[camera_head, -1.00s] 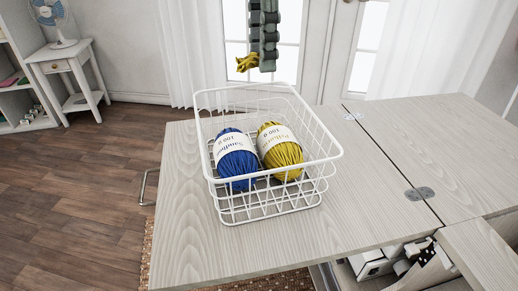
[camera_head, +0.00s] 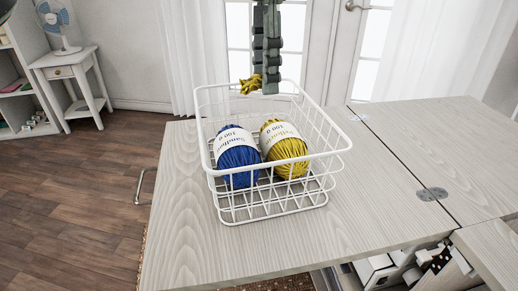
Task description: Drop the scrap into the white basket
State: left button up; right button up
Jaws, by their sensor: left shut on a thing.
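The white wire basket (camera_head: 278,213) stands on the pale wooden cabinet top. In it lie a blue yarn ball (camera_head: 238,158) and a yellow yarn ball (camera_head: 285,149), each with a white label. My left gripper (camera_head: 262,86) comes down from the top of the picture, at the basket's far rim. It is shut on the small crumpled yellow scrap (camera_head: 250,84), which sticks out to its left. From this angle I cannot tell whether the scrap is just above the rim or behind it. My right gripper is not in view.
The cabinet top (camera_head: 180,230) is clear around the basket. Metal hinges (camera_head: 432,194) sit along the seam at right, and an open compartment (camera_head: 400,268) with things in it shows at bottom right. A side table (camera_head: 72,72) with a fan stands at back left.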

pick_arm(q)
jog(key=o, duration=0.7)
jog(key=shift+r, duration=0.1)
notch_tip(320, 180, up, 12)
jog(key=shift+f, duration=0.1)
dwell(0.3)
